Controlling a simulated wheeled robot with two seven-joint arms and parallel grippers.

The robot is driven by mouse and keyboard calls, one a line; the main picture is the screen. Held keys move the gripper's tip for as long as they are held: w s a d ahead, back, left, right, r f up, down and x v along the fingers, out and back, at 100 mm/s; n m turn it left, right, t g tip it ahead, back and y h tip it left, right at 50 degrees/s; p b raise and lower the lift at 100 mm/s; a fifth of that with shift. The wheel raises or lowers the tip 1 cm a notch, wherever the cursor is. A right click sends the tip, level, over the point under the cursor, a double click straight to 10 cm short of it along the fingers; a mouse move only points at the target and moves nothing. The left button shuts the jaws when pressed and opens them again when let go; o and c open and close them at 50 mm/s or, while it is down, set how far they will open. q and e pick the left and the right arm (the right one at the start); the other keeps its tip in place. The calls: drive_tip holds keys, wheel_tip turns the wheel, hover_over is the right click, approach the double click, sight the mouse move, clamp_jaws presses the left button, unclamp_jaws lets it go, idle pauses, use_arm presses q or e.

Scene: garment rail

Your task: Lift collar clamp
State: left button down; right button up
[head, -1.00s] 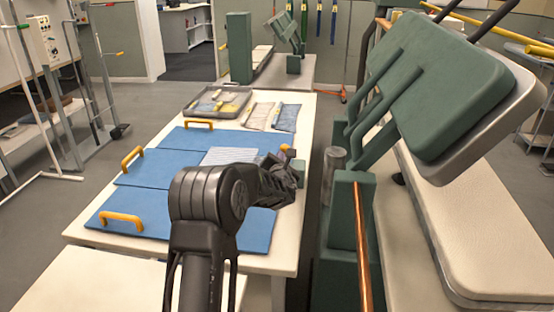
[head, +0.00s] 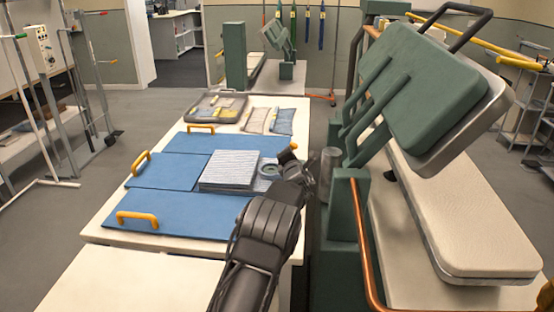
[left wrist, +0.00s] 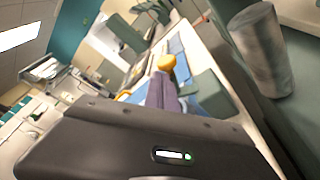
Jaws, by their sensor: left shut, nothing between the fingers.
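A green padded clamp plate (head: 420,85) with a dark bar handle (head: 462,50) stands raised and tilted above a cream pressing board (head: 470,225) at the right; I cannot tell surely that it is the collar clamp. My left gripper (head: 291,163) is shut and empty over the table's right edge, apart from the plate and left of a grey cylinder (head: 329,172). An orange knob (head: 292,146) shows at its fingertips, also in the left wrist view (left wrist: 166,62); whether it touches is unclear. The cylinder also shows in the left wrist view (left wrist: 262,48). My right gripper is not in view.
Blue boards with yellow handles (head: 138,219) lie on the cream table (head: 105,235). A folded striped cloth (head: 229,168) and grey ring (head: 270,168) lie on them. A tray (head: 218,106) and pouches are behind. A green post (head: 342,205) and copper rail (head: 364,240) stand at right.

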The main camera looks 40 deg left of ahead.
sight(296, 146)
use_arm(q)
drive_tip(key=shift+w+d+r+m+y+p, duration=0.15)
drive_tip(key=shift+w+d+m+p, duration=0.25)
drive_tip(key=shift+m, duration=0.4)
drive_tip(key=shift+w+d+r+m+y+p, duration=0.1)
drive_tip(key=shift+w+d+m+y+p, duration=0.1)
drive_tip(key=shift+d+m, duration=0.45)
drive_tip(key=shift+w+d+r+m+y+p, duration=0.15)
drive_tip(key=shift+w+d+m+p, duration=0.15)
drive_tip(key=shift+m, duration=0.65)
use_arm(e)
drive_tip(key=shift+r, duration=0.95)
use_arm(q)
drive_tip(key=shift+t, duration=0.3)
drive_tip(key=shift+f, duration=0.1)
